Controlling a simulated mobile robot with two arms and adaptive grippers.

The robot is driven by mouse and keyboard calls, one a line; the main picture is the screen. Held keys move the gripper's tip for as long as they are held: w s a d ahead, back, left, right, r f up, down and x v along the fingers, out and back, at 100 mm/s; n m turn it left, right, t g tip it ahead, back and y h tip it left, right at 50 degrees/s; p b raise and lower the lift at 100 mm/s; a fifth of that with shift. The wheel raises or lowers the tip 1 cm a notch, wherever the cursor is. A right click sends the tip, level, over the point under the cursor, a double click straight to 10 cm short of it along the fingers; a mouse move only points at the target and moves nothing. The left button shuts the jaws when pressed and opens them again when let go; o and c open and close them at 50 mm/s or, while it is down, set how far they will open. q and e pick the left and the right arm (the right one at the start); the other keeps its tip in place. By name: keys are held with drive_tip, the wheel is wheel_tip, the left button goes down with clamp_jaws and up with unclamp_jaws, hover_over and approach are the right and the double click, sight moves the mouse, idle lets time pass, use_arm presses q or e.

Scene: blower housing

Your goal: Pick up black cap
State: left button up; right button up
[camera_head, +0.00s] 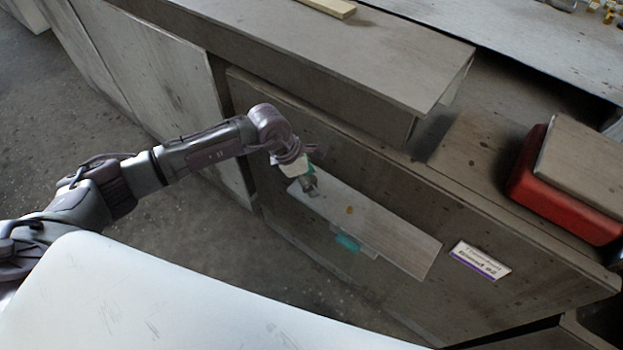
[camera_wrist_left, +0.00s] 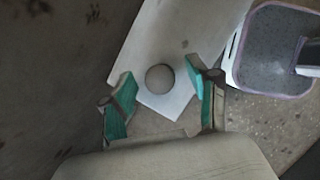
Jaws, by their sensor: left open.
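A dark grey round cap (camera_wrist_left: 160,78) sits near the end of a narrow pale shelf plate (camera_wrist_left: 178,35) in the left wrist view. My left gripper (camera_wrist_left: 163,90) is open, with a teal-padded finger on each side of the cap and visible gaps between. In the head view my left gripper (camera_head: 307,178) is at the left end of the pale plate (camera_head: 390,228). The cap cannot be made out clearly there because the gripper is small and covers that spot. My right gripper is not in view.
The plate runs along the front of a grey wooden cabinet (camera_head: 480,225). A teal piece (camera_head: 347,242) shows beneath it, and a white label (camera_head: 481,260) is to its right. A red box (camera_head: 572,210) stands at the right. A wooden strip (camera_head: 330,6) lies on the worktop.

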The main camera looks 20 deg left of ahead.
sight(311, 179)
use_arm(q)
drive_tip(key=shift+d+f, duration=0.1)
drive_tip(key=shift+f, duration=0.1)
drive_tip(key=c, duration=1)
drive_tip(key=shift+c, duration=0.2)
wheel_tip(311, 179, up, 10)
drive_tip(key=shift+r+b, duration=0.1)
drive_tip(key=shift+b, duration=0.55)
